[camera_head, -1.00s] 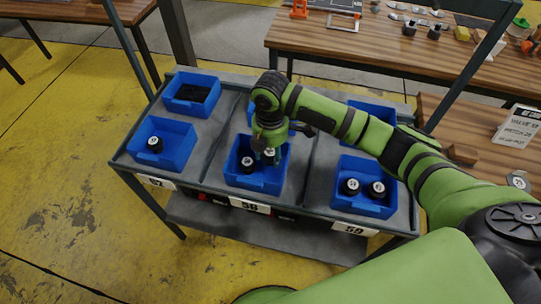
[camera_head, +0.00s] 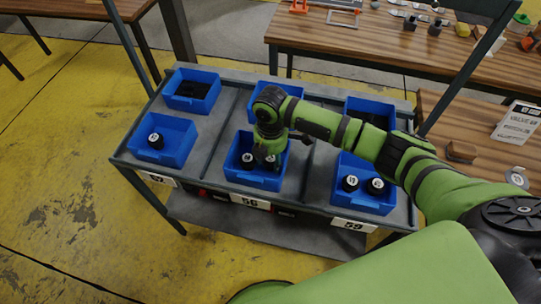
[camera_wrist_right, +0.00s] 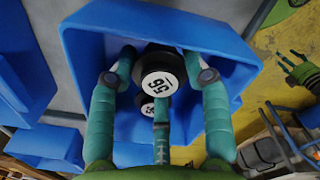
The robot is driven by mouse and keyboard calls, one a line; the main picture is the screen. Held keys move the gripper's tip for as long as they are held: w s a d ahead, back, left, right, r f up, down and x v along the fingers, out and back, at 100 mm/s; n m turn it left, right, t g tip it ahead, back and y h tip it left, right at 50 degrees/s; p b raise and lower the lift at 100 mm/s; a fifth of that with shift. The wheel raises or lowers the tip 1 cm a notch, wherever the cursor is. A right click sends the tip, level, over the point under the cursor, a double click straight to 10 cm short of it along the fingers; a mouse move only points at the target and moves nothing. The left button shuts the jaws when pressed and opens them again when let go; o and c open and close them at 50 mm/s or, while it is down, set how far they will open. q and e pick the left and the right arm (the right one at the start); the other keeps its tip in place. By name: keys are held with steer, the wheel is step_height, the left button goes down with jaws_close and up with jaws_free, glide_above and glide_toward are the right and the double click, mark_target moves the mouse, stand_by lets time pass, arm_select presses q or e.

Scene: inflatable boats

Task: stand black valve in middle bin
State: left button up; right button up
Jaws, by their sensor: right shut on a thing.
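My right gripper (camera_head: 268,158) reaches down into the front middle blue bin (camera_head: 254,179). In the right wrist view its fingers (camera_wrist_right: 160,85) are shut around a black valve (camera_wrist_right: 158,74) with a white numbered cap. The held valve looks roughly upright; whether its base touches the bin floor is hidden. A second black valve (camera_head: 247,161) stands beside it in the same bin, and its cap also shows in the wrist view (camera_wrist_right: 148,110). A green hand (camera_wrist_right: 300,72), apparently my left gripper, shows fingers spread at the wrist view's right; it is outside the head view.
The front left bin (camera_head: 178,155) holds one black valve (camera_head: 155,140). The front right bin (camera_head: 362,203) holds two (camera_head: 350,183). A back row of blue bins (camera_head: 193,78) stands behind. Grey dividers separate the rack's columns. A wooden table (camera_head: 380,50) with parts lies beyond.

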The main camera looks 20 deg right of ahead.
mark_target(271, 158)
steer(key=o, duration=1.1)
steer(key=shift+o, duration=0.2)
steer(key=shift+r, duration=0.1)
steer(key=shift+r, duration=0.25)
step_height(271, 158, up, 13)
steer(key=b, duration=0.1)
steer(key=shift+f, duration=0.15)
steer(key=shift+s+f, duration=0.1)
steer(key=shift+f, duration=0.05)
